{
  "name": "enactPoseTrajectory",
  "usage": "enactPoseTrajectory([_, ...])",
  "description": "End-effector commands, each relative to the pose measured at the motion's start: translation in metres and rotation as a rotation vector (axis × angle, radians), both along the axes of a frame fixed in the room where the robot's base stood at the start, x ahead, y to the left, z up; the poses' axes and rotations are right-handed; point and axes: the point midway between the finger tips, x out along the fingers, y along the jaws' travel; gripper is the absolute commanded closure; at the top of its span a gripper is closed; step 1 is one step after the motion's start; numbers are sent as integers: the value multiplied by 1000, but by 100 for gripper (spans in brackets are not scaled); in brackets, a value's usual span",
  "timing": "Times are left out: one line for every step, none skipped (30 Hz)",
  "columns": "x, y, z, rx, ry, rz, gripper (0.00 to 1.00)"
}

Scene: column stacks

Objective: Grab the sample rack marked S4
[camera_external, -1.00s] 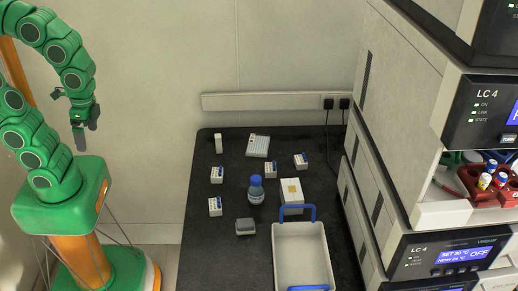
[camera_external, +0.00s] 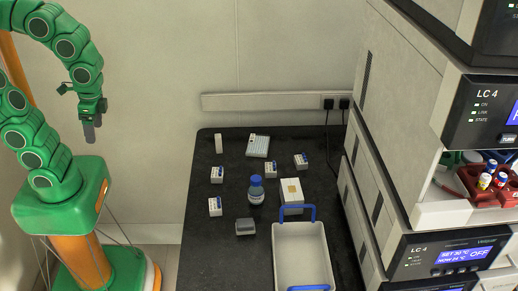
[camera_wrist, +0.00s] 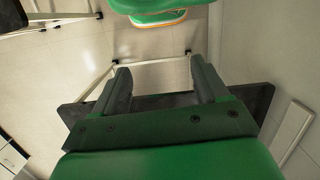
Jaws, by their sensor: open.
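Small white racks with blue tops stand on the dark bench: one at the left (camera_external: 217,175), one nearer the front left (camera_external: 215,207), and one at the right rear (camera_external: 301,161). Their markings are too small to read, so I cannot tell which is S4. My gripper (camera_external: 90,131) hangs in the air left of the bench, fingers pointing down, well apart from all the racks. In the wrist view my gripper (camera_wrist: 162,78) is open, with nothing between its fingers. No rack is recognisable in the wrist view.
The bench (camera_external: 225,262) also holds a blue-capped bottle (camera_external: 256,193), a white box (camera_external: 292,193), a grey block (camera_external: 245,227), a pale tray (camera_external: 258,146), a narrow white item (camera_external: 218,143) and a blue-handled bin (camera_external: 301,255). Instruments (camera_external: 410,110) wall off the right.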

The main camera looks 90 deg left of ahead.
Motion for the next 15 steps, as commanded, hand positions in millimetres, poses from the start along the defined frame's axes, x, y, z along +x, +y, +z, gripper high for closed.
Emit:
enactPoseTrajectory([10, 1, 3, -4, 3, 20, 26])
enactPoseTrajectory([16, 0, 4, -10, 7, 32, 26])
enactPoseTrajectory([24, -3, 4, -22, 11, 49, 26])
enactPoseTrajectory([30, -5, 5, -31, 13, 60, 26])
enactPoseTrajectory([37, -7, 6, -41, 12, 71, 26])
enactPoseTrajectory([46, -11, 7, -57, 12, 88, 26])
enactPoseTrajectory([52, -13, 7, -69, 13, 100, 26])
enactPoseTrajectory([59, -15, 7, -80, 16, 111, 26])
enactPoseTrajectory([67, -19, 7, -97, 18, 129, 26])
enactPoseTrajectory([73, -21, 7, -109, 21, 142, 26])
enactPoseTrajectory([79, -24, 8, -120, 22, 155, 26])
enactPoseTrajectory([88, -27, 8, -137, 24, 171, 26])
enactPoseTrajectory([95, -29, 8, -149, 26, 184, 26])
enactPoseTrajectory([102, -31, 8, -160, 27, 197, 26])
enactPoseTrajectory([111, -34, 9, -176, 29, 215, 26])
